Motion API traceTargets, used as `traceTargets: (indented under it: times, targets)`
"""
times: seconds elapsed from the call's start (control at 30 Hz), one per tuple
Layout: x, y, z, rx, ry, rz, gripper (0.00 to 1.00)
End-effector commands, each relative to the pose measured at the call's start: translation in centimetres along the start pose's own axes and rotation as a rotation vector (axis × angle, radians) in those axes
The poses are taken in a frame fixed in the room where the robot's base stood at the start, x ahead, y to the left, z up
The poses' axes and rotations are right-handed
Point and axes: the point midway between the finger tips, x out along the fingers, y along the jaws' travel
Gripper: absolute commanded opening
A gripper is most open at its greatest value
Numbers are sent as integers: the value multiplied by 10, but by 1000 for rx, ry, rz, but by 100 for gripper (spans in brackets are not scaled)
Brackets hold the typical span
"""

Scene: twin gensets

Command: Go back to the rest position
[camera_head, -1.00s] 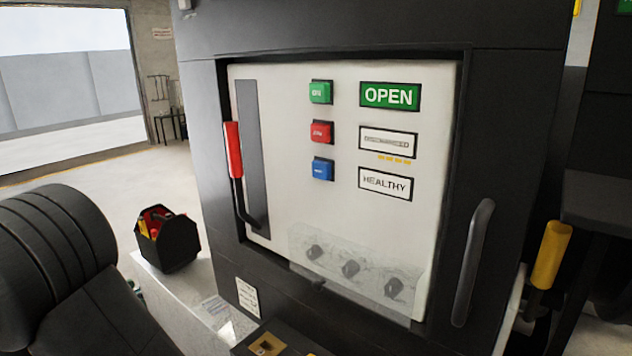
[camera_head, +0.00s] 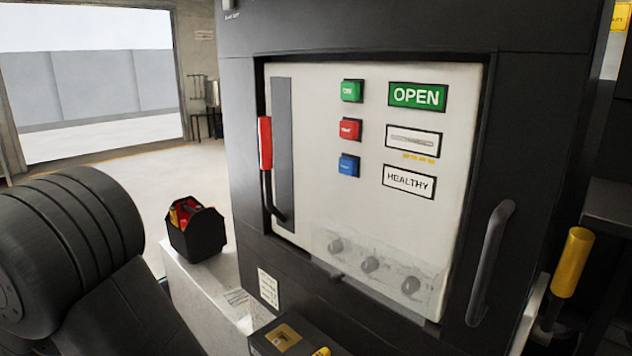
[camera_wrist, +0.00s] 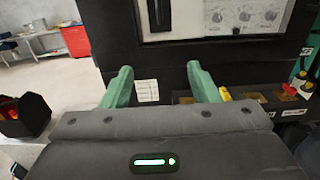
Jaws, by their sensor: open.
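My gripper (camera_wrist: 160,88) shows in the wrist view as two green fingers set wide apart, open with nothing between them. It faces the lower front of a dark cabinet, apart from it as far as I can tell. In the head view the gripper is out of frame; only my dark arm (camera_head: 70,250) shows at the left. The cabinet's white panel (camera_head: 330,190) has green, red and blue buttons, a lit green OPEN sign (camera_head: 418,96) and a HEALTHY label (camera_head: 409,182). A red-handled lever (camera_head: 265,143) stands upright at the panel's left.
A black toolbox (camera_head: 197,232) with red and yellow tools sits on a pale ledge left of the cabinet. A yellow-handled lever (camera_head: 572,262) and a dark door handle (camera_head: 490,262) are at the right. Open floor lies at the back left.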

Motion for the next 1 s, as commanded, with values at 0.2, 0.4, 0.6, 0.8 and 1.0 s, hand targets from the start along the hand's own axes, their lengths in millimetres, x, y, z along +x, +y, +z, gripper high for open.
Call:
traceTargets:
  times: [0.2,0.4,0.6,0.8,1.0]
  targets:
    - [17,0,4,1,0,-2,55]
    - [20,0,6,0,0,0,55]
    - [19,0,6,0,0,0,55]
    - [7,0,5,-2,-1,3,55]
    - [-12,1,-1,-4,0,4,55]
